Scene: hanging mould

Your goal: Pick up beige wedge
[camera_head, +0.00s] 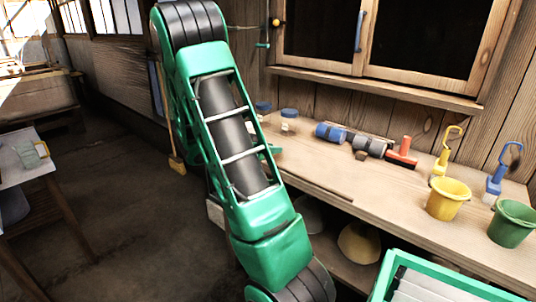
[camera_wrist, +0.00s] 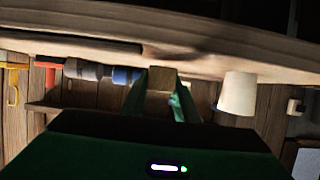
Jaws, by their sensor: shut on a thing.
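In the wrist view, which looks upside down, my gripper (camera_wrist: 161,88) has its two green fingers on either side of a small beige-brown block. I take this block to be the beige wedge (camera_wrist: 162,76). The fingers are shut on it, and it shows close to the bench top; I cannot tell whether it touches the bench. In the head view my arm hides most of the gripper and the held wedge. Only a bit of green shows beside the arm, over the bench's left end.
The bench (camera_head: 330,180) holds a blue roll (camera_head: 330,133), a grey roll (camera_head: 369,146), a small brown piece (camera_head: 361,155), a red-ended tool (camera_head: 402,155), a yellow bucket (camera_head: 449,200) and a green bucket (camera_head: 514,224). A pale tapered container (camera_wrist: 238,93) stands beside my gripper.

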